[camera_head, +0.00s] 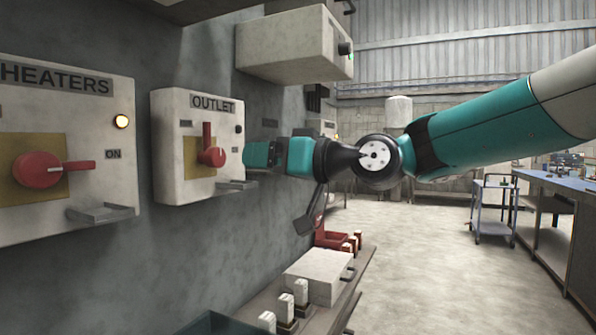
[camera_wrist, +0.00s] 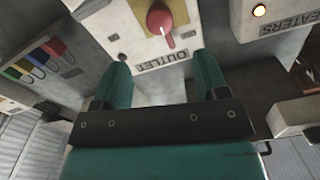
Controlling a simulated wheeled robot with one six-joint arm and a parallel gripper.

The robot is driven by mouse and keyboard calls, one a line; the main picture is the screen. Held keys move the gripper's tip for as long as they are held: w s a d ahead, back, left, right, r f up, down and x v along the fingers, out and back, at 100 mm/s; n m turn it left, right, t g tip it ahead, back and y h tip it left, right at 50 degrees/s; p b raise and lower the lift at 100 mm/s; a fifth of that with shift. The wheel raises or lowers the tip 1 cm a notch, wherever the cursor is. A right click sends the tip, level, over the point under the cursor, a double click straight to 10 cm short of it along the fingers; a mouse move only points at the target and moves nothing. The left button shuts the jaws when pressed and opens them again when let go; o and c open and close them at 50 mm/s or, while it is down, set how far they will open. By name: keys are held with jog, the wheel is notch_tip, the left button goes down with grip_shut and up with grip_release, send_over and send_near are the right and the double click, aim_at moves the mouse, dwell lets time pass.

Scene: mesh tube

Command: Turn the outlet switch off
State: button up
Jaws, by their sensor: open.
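The outlet box (camera_head: 171,179) is a pale wall panel labelled OUTLET. Its red rotary switch (camera_head: 212,157) sits on a yellowish plate with the handle pointing straight up. In the wrist view the switch (camera_wrist: 160,22) appears upside down, beyond the fingers, with its handle toward the OUTLET label. My gripper (camera_head: 250,154) is just right of the outlet box in the head view, partly hidden by the box's edge. In the wrist view its two teal fingers (camera_wrist: 163,68) are spread with nothing between them. The switch is apart from the fingers.
The heaters box (camera_head: 88,150) at left has a red handle pointing right toward ON and a lit lamp. A grey box (camera_head: 290,45) juts from the wall above. A shelf with a white box (camera_head: 318,276) lies below.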

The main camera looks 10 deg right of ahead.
jog(key=v, duration=0.6)
jog(key=shift+b, duration=0.45)
